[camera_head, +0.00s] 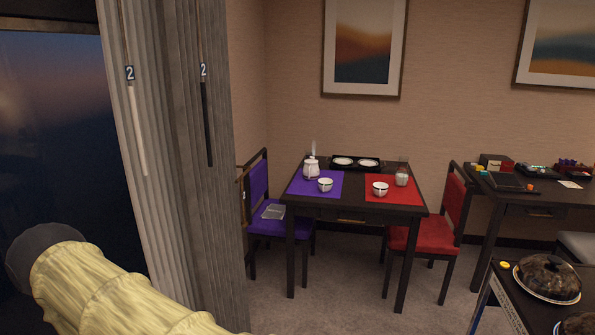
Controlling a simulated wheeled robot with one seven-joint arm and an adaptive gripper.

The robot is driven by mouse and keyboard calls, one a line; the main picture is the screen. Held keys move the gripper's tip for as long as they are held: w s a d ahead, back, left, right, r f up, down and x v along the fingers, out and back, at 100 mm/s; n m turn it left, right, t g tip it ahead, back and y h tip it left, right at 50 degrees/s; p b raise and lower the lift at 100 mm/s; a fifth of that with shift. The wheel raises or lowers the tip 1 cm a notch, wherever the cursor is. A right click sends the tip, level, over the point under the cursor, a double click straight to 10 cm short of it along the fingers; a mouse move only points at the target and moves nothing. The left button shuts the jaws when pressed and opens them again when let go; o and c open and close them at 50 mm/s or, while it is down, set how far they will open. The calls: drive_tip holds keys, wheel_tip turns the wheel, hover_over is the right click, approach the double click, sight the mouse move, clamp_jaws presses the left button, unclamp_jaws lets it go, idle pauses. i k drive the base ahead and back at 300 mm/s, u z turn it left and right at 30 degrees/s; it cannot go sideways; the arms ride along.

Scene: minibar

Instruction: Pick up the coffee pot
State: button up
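A small white pot-like vessel (311,170) stands upright on the purple mat (300,188) on the dark table, near its back left; it looks most like the coffee pot, but it is too small to be sure. A thin pale shape rises above it. A second small pale vessel (402,177) stands on the red mat (405,195) at the right. My arm, in a pale yellow sleeve with a dark grey end, fills the lower left, far from the table. My gripper's fingers do not show.
Two white cups, left (325,185) and right (380,188), stand on the mats. A black tray (357,168) holds two white dishes. A purple chair (259,190) and a red chair (454,200) flank the table (345,207). Carpet (345,305) lies open in front; another dark table (505,285) is lower right.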

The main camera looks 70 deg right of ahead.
sight(311, 169)
drive_tip(key=z, duration=2.6)
drive_tip(key=i, duration=2.25)
